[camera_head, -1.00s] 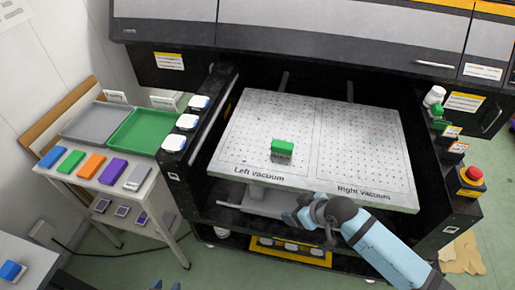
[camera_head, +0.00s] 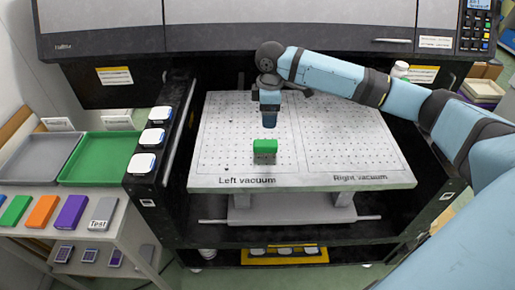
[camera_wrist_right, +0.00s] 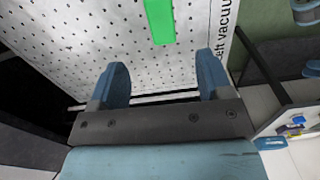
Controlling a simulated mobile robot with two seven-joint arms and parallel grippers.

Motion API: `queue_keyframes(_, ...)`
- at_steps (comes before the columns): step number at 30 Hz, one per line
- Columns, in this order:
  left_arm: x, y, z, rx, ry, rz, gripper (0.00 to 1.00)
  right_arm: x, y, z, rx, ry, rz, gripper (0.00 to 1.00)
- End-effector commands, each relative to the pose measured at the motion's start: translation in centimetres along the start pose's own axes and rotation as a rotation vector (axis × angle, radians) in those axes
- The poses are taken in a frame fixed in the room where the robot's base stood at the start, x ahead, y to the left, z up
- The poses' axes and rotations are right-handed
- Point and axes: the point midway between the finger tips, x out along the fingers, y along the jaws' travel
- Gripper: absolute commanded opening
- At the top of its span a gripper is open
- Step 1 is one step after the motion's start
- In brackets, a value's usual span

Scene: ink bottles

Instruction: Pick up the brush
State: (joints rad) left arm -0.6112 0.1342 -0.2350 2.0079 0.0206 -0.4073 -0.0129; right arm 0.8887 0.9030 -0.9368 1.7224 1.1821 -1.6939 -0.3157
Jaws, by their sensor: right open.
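A green block-shaped object (camera_head: 265,147) sits on the left half of the white perforated vacuum table (camera_head: 350,130). It may be the brush; its shape does not make this certain. It also shows at the top of the right wrist view as a green strip (camera_wrist_right: 160,20), cut off by the frame edge. My right gripper (camera_head: 269,122) points down over the table, just behind the green object in the head view. In the right wrist view, its two blue fingers (camera_wrist_right: 163,75) are apart with nothing between them. My left gripper is not in view.
A black printer body stands behind the table. A green tray (camera_head: 100,158), a grey tray (camera_head: 38,155) and coloured blocks (camera_head: 70,213) are on the side table. The table's right half is clear apart from my arm above.

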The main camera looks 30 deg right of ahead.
Motion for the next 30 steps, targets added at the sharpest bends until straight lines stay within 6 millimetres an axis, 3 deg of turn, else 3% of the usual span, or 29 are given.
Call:
queue_keyframes(9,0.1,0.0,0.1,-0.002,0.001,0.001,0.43,6.1,-0.1,-0.1,0.000,0.001,-0.001,0.72)
queue_keyframes(17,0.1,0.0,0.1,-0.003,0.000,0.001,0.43,7.7,-0.1,-0.3,0.000,0.003,0.001,0.72)
queue_keyframes(27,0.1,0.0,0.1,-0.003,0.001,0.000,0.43,12.1,-0.1,-0.9,0.000,0.002,0.001,0.72)
queue_keyframes(30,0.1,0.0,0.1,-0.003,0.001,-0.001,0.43,12.5,-0.1,-0.9,0.000,0.003,0.002,0.72)
